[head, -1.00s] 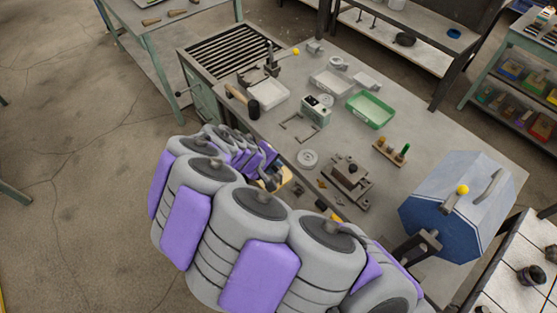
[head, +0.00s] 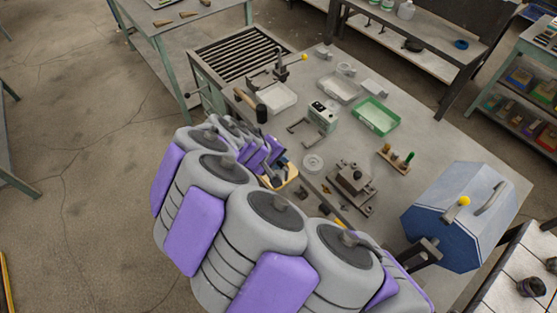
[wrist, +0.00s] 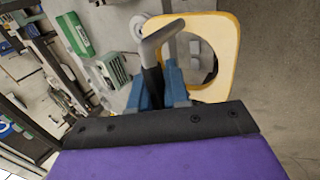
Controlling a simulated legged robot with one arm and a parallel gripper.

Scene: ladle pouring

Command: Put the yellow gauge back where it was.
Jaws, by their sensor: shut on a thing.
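The yellow gauge (wrist: 228,50) is a flat yellow plate with a large opening, held tilted in front of the wrist camera. My gripper (wrist: 160,85) has blue fingers and is shut on it, with a grey bent handle-like part rising between them. In the head view the gauge (head: 291,178) shows as a small tan-yellow piece at the table's near edge, partly hidden by my arm. My gripper (head: 272,170) is there at the gauge, mostly covered by the purple-padded arm links. I cannot tell whether the gauge touches the table (head: 420,165).
A round grey disc (head: 313,163), a metal fixture (head: 352,184) and a U-shaped bracket (head: 304,132) lie near the gauge. A blue drum (head: 455,215) is at right.

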